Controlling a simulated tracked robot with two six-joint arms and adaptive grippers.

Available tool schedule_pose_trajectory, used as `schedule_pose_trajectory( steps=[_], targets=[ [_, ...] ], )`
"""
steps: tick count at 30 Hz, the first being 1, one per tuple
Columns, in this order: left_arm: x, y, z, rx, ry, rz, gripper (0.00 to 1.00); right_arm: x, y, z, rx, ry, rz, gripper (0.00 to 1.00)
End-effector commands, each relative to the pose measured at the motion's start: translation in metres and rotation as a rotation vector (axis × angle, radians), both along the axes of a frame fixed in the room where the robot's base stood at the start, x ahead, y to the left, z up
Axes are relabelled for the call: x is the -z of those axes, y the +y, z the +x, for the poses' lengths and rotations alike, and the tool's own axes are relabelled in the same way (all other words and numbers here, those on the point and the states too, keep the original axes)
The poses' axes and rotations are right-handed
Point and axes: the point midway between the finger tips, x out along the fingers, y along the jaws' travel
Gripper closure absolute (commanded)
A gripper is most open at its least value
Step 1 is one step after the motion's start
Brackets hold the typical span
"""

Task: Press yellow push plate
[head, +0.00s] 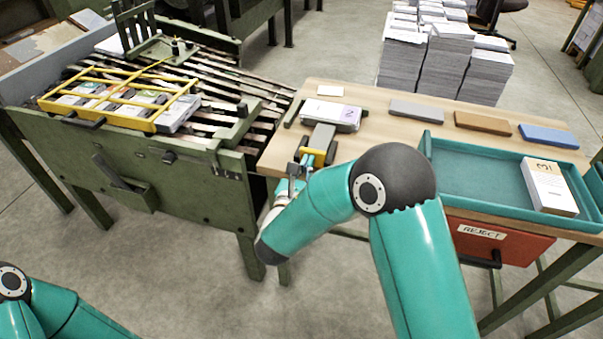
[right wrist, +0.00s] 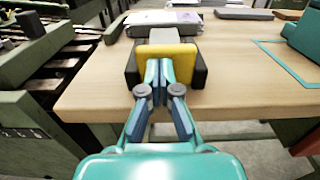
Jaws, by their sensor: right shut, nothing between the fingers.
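The yellow push plate (head: 319,151) is on the wooden table near its front left edge, at the near end of a grey block (head: 322,135). In the right wrist view the yellow push plate (right wrist: 180,62) faces me between two dark side pieces. My right gripper (head: 305,163) is shut and empty, with its fingertips in front of the plate. In the right wrist view the gripper tips (right wrist: 160,68) overlap the plate's left half; I cannot tell whether they touch it. A stack of printed sheets (head: 332,117) lies just beyond the block. My left gripper is out of view.
A green slatted machine (head: 140,160) with a yellow frame (head: 85,108) stands left of the table. Grey, brown and blue blocks lie along the table's back. A teal tray (head: 460,184) holding a white stack (head: 549,186) is at the right, above a red REJECT drawer (head: 520,247).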

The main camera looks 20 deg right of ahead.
Motion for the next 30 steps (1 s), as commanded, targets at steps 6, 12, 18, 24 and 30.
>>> schedule_pose_trajectory(
  steps=[6, 12, 18, 24, 30],
  targets=[
    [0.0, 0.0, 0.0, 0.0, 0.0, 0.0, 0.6, -0.005, -0.007, 0.005, 0.012, -0.014, 0.001, 1.0],
    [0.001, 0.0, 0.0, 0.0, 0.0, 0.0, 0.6, -0.006, -0.005, 0.003, 0.01, -0.016, 0.001, 1.0],
    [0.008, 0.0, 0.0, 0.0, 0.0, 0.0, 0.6, -0.004, 0.01, -0.011, 0.005, -0.012, -0.001, 1.0],
    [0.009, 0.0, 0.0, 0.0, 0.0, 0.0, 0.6, -0.004, 0.035, -0.043, 0.0, -0.005, -0.006, 1.0],
    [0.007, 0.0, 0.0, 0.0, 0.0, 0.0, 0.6, -0.003, 0.061, -0.078, -0.003, -0.003, -0.006, 1.0]
  ],
)
